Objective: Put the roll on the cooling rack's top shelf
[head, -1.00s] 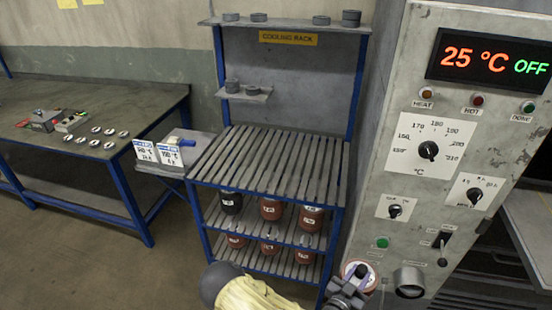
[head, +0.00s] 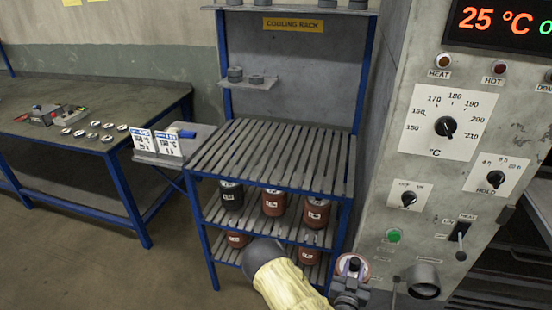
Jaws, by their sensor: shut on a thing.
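The roll (head: 352,265) is a short reddish-brown cylinder with a pale end, at the bottom right of the head view. My gripper (head: 351,284) is shut on it; the fingers and the roll's lower part are partly hidden. The blue-framed cooling rack (head: 355,205) stands in the middle, with a yellow sign. Its upper slatted shelf (head: 270,157) is bare. The roll is in front of the rack, to the right of its front leg and apart from the slats.
Several labelled dark and red-brown rolls (head: 273,202) stand on the lower shelves. Small grey weights (head: 235,75) sit on a side ledge. The oven's control panel (head: 440,200) rises close on the right.

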